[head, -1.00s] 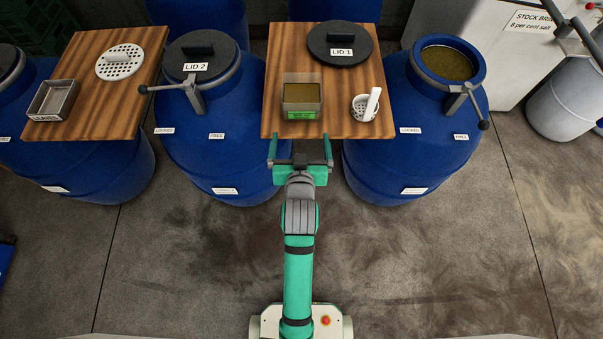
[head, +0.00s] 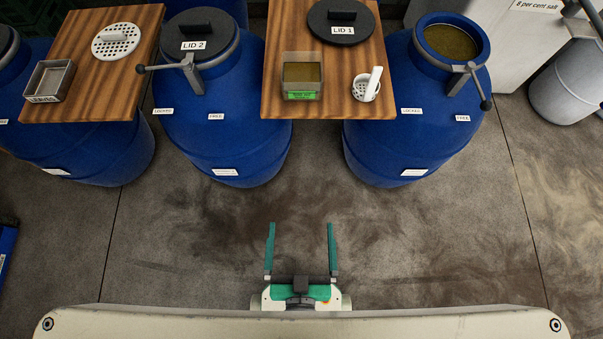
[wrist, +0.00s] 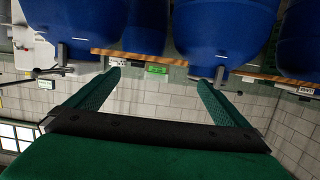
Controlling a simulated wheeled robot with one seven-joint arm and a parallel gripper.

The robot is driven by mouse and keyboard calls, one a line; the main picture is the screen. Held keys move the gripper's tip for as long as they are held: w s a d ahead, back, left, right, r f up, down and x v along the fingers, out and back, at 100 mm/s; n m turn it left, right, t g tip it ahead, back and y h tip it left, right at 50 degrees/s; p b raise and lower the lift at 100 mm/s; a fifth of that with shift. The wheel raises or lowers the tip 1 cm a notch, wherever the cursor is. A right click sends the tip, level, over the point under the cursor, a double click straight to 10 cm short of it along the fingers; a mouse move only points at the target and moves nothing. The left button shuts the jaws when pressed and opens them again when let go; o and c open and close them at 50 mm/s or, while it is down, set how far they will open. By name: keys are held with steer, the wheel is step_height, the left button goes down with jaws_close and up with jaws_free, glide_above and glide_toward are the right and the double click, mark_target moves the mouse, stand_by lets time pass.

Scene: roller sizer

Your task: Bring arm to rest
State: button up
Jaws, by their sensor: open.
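My gripper (head: 300,248) is open and empty. Its two green fingers stand wide apart and point toward the barrels, low and close to my own body in the head view. Nothing is between the fingers. In the wrist view my gripper (wrist: 158,90) also shows open, with the barrels and board edges beyond it, seen upside down. The rest of my arm is mostly hidden behind the gripper. The gripper is well apart from the wooden board (head: 285,95) in front of it.
The board carries lid 1 (head: 341,22), a clear-sided box (head: 302,76) and a white perforated cup (head: 367,88). An open barrel (head: 420,130) stands right, a barrel with lid 2 (head: 225,130) left. Another board (head: 95,108) holds a tray and strainer. The floor (head: 200,245) around my gripper is clear.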

steer(key=shift+r+v, duration=0.25)
steer(key=shift+v, duration=0.8)
